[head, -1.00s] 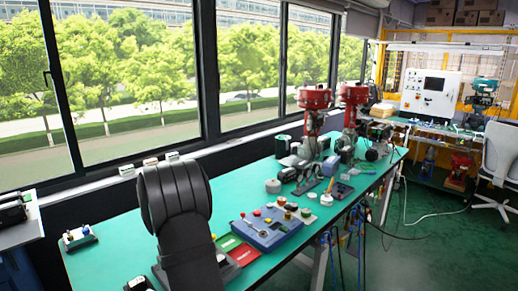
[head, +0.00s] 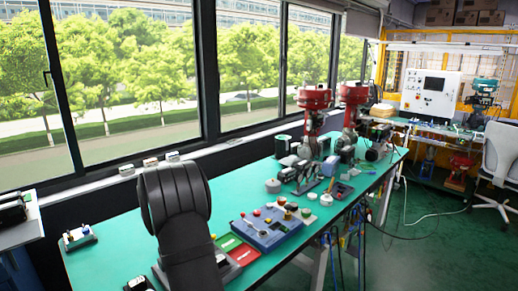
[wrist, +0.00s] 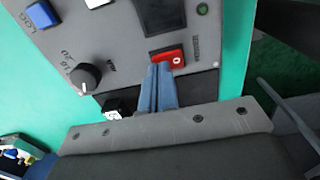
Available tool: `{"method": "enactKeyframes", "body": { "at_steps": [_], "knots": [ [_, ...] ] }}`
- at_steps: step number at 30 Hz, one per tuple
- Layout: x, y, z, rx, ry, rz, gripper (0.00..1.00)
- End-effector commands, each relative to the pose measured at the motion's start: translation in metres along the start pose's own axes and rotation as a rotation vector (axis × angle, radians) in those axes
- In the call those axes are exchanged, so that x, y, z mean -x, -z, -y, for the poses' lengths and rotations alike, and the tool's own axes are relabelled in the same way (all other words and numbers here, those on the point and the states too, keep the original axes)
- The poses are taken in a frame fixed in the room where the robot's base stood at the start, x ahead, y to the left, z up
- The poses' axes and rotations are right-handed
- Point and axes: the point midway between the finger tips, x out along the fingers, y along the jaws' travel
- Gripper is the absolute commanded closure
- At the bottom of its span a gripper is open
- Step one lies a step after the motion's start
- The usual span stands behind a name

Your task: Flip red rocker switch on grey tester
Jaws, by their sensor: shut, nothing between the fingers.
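The grey tester (wrist: 125,50) fills the upper part of the wrist view. Its red rocker switch (wrist: 172,57) is at the centre right of the panel, with a white mark on its face. My gripper (wrist: 160,68) is shut and empty, its blue-grey fingertips at the left lower edge of the switch and covering part of it. I cannot tell whether the tips touch the switch or stand just above it. In the head view my dark arm stands over the front of the bench, and I cannot make out the gripper there.
The panel also has a black knob (wrist: 85,77), a blue button (wrist: 41,14), a dark window (wrist: 165,14) and a green lamp (wrist: 202,9). In the head view, a blue control box (head: 270,232) sits on the green bench (head: 115,262) right of my arm, with red drill presses (head: 317,98) behind.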

Motion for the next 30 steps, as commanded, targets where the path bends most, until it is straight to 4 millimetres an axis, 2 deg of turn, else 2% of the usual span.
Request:
{"method": "enactKeyframes", "body": {
  "at_steps": [18,30],
  "knots": [
    [-0.008,0.000,0.000,0.000,0.001,0.000,1.00],
    [0.022,0.000,0.000,0.000,-0.001,0.000,1.00]
  ]
}}
